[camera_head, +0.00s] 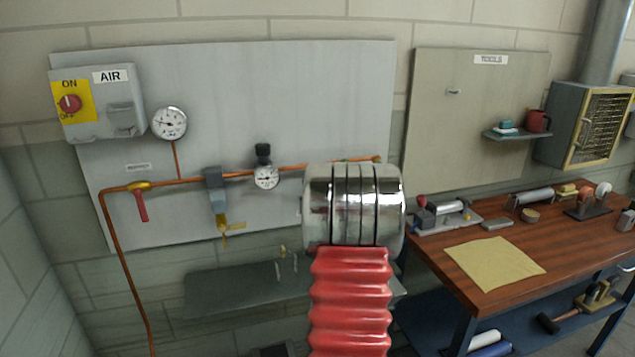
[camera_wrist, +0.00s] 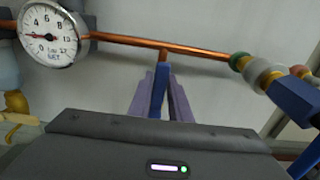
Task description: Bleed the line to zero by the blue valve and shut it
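A blue valve handle (camera_wrist: 158,92) hangs below a short copper branch of the copper pipe (camera_wrist: 195,48) in the wrist view. My gripper (camera_wrist: 161,85) has its two purplish fingers close against the handle's left and right sides and looks shut on it. A larger round gauge (camera_head: 169,123) is at upper left on the panel.
The air box (camera_head: 110,104) has a red knob at ON. A red-handled valve (camera_head: 141,203) and a filter (camera_head: 216,192) hang on the pipe. In the wrist view a coupling (camera_wrist: 262,75) with a blue part is close on the right. A workbench (camera_head: 440,259) stands right.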

